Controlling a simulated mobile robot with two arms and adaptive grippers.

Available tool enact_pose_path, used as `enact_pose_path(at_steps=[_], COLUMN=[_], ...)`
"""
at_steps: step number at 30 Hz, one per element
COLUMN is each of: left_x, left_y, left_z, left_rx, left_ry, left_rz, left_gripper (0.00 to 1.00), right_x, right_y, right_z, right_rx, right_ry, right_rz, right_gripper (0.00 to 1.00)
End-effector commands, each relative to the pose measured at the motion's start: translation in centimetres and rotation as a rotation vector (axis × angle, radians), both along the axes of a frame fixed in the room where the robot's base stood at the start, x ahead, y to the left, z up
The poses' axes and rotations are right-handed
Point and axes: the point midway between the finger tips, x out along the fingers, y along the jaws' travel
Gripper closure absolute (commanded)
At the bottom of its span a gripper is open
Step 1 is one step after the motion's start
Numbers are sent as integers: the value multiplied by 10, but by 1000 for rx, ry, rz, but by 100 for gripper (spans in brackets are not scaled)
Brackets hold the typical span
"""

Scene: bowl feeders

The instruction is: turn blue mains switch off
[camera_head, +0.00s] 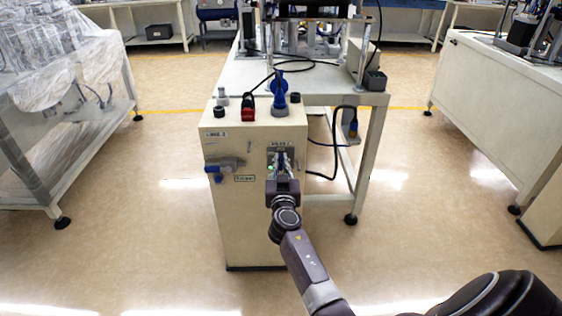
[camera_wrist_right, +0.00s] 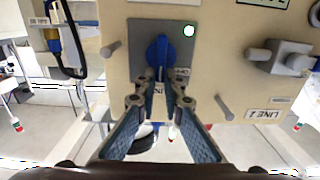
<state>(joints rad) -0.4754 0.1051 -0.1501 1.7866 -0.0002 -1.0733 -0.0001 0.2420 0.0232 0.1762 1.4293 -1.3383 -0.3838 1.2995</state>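The blue mains switch (camera_wrist_right: 158,52) is a rotary knob on a grey plate (camera_wrist_right: 138,32) on the front of a cream cabinet. Its handle stands upright in the wrist view. A small lamp (camera_wrist_right: 189,31) beside it glows green. My right gripper (camera_wrist_right: 162,82) is in front of the switch, its fingers apart, with the fingertips close to either side of the knob's lower end. I cannot tell whether they touch it. In the head view my right gripper (camera_head: 283,172) covers most of the switch. My left gripper is out of view.
The cabinet (camera_head: 240,225) has a grey valve with a blue handle (camera_head: 222,166) left of the switch. On top are a red-based black connector (camera_head: 248,110) and a blue fitting (camera_head: 280,95). A cable (camera_head: 325,175) hangs at its right. Floor is clear on both sides.

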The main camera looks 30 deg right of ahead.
Motion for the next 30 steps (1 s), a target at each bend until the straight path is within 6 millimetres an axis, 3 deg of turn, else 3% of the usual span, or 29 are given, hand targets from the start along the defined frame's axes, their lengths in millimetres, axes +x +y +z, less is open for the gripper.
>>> enact_pose_path(at_steps=[15,30], left_x=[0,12], left_y=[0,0], left_z=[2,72], left_rx=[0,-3], left_ry=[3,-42], left_rz=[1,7], left_gripper=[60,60], right_x=[1,6], right_y=[2,10], right_z=[-1,-4], right_rx=[-46,-383], right_ry=[28,234], right_rz=[0,1], right_gripper=[100,100])
